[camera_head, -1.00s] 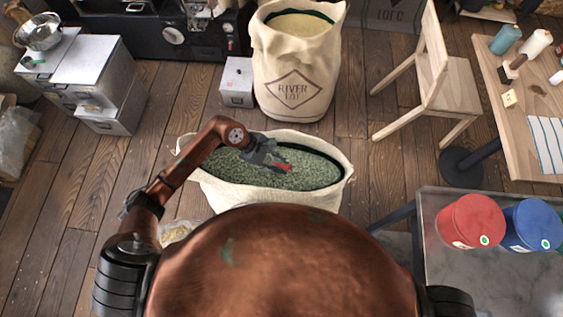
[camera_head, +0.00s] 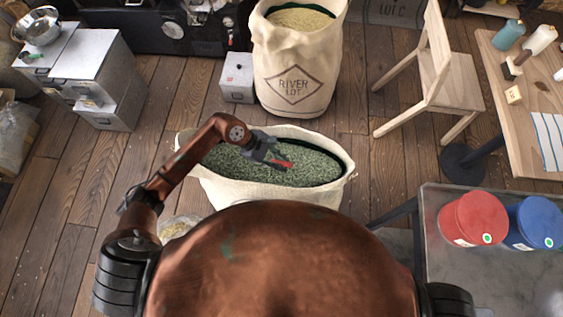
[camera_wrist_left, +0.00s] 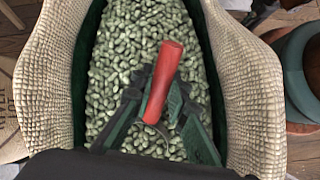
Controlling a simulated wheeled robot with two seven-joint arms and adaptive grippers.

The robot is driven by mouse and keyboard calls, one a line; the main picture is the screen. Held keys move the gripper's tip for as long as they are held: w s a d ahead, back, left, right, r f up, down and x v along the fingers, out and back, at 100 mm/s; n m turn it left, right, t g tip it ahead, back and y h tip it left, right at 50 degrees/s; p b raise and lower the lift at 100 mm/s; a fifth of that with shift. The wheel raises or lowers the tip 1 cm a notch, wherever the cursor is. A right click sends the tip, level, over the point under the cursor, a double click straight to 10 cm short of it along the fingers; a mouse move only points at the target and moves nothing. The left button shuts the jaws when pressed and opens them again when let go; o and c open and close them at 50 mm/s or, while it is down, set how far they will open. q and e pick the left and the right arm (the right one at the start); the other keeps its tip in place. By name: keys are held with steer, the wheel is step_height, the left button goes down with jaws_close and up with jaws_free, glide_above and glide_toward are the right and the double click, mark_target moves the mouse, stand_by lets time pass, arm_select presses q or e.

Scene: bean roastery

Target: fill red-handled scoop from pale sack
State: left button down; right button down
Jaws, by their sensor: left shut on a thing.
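An open pale cloth sack (camera_head: 235,196) full of green beans (camera_head: 315,170) stands right in front of me. Its rim (camera_wrist_left: 48,85) frames the beans in the left wrist view. My left gripper (camera_head: 268,153) is over the beans inside the sack mouth. It is shut on the red handle (camera_head: 282,163) of the scoop, which also shows between the dark fingers in the left wrist view (camera_wrist_left: 164,75). The scoop's bowl is hidden or too unclear to make out, so I cannot tell whether it holds beans. My right gripper is out of view.
Another pale sack (camera_head: 297,85), labelled River Lot, stands behind with paler beans. A white box (camera_head: 237,80) is beside it. A chair (camera_head: 450,85) and wooden table (camera_head: 520,105) are right. Red (camera_head: 473,218) and blue (camera_head: 535,224) tubs sit on a grey table.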

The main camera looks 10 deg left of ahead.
arm_select(q)
steer(key=shift+r+y+p, duration=0.45)
steer(key=shift+y+p, duration=0.05)
steer(key=shift+p, duration=0.3)
steer(key=shift+r+t+y+p, duration=0.3)
steer(key=shift+t+y+p, duration=0.15)
steer(key=shift+p, duration=0.3)
steer(key=shift+r+m+t+y+p, duration=0.35)
steer(key=shift+r+y+p, duration=0.35)
steer(key=shift+y+p, duration=0.8)
steer(key=shift+r+p, duration=0.15)
steer(key=shift+p, duration=0.45)
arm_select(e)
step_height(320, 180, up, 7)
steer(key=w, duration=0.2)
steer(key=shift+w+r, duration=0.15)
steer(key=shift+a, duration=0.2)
